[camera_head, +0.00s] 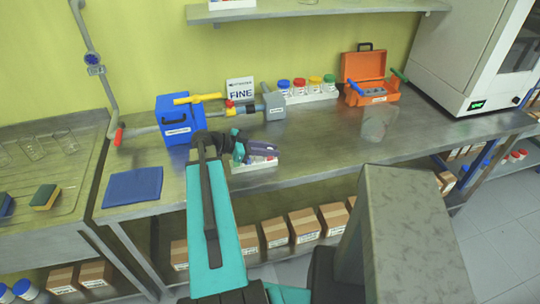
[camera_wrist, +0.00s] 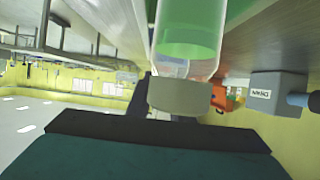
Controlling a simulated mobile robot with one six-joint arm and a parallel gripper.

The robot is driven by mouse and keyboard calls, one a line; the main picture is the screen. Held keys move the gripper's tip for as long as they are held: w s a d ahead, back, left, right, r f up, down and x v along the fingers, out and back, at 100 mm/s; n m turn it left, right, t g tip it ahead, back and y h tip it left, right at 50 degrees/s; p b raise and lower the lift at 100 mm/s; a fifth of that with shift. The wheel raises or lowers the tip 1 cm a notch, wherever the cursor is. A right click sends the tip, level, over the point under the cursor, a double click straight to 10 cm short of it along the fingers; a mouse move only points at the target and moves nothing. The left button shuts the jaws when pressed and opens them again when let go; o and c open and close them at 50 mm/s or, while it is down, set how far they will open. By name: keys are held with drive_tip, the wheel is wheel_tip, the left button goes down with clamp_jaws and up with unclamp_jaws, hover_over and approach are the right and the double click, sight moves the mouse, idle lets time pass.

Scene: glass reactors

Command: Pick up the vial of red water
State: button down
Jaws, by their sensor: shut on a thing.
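My gripper (camera_head: 268,149) is over the small white rack (camera_head: 262,165) near the front edge of the bench, in the head view. In the wrist view a clear vial with green liquid (camera_wrist: 190,28) fills the top middle, close to the camera. Its grey cap (camera_wrist: 180,95) sits between the dark finger parts, and my gripper looks shut on this vial. In the head view the jaws hide much of the rack, and small coloured contents show there, a reddish spot among them. I cannot make out a separate vial of red water in the wrist view.
Jars with coloured lids (camera_head: 299,87) and an open orange toolbox (camera_head: 371,78) stand at the back. A blue mat (camera_head: 132,187) lies left.

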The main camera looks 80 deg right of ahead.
drive_tip(key=shift+r, duration=0.15)
drive_tip(key=shift+r+b, duration=1.7)
drive_tip(key=shift+r, duration=3.15)
drive_tip(key=shift+w, duration=0.1)
